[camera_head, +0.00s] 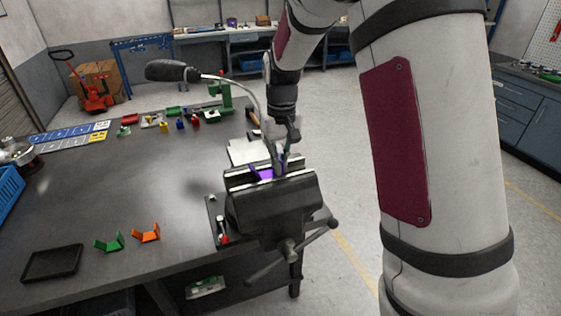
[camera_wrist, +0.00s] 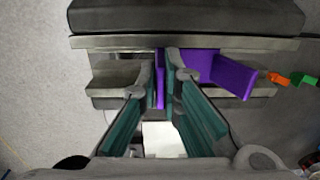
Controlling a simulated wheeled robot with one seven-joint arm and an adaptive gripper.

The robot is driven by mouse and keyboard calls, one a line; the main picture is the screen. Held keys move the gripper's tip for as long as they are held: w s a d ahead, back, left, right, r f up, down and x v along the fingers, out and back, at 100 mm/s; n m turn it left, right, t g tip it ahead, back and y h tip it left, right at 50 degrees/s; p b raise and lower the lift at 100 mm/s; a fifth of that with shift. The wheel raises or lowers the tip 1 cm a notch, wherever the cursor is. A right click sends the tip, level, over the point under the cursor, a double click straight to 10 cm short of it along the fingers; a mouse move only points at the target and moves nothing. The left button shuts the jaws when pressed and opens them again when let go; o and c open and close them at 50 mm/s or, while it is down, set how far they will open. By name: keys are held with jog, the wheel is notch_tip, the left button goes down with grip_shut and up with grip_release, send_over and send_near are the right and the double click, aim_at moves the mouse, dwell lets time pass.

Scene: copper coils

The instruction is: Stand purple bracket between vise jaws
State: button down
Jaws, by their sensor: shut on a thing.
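The purple bracket (camera_head: 265,174) is at the top of the dark vise (camera_head: 272,207), between its jaws in the head view. In the wrist view the bracket (camera_wrist: 235,77) has one upright plate between my fingertips, and its other plate sticks out to the right. My gripper (camera_head: 282,163) reaches down over the vise from above. In the wrist view my gripper (camera_wrist: 168,75) is shut on the bracket's plate. The vise (camera_wrist: 185,42) shows there with pale jaw faces. The bracket's lower edge is hidden, so I cannot tell whether it rests on anything.
A green bracket (camera_head: 109,242) and an orange bracket (camera_head: 146,232) stand on the grey table (camera_head: 150,190) near a black tray (camera_head: 52,263). A lamp (camera_head: 172,71) arches behind the vise. The table's middle is clear. The vise handle (camera_head: 291,252) juts past the front edge.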

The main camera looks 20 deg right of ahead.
jog(key=shift+s+f, duration=0.15)
jog(key=shift+f, duration=0.65)
dwell(0.4)
jog(key=c, duration=1.7)
grip_release()
jog(key=shift+f, duration=0.1)
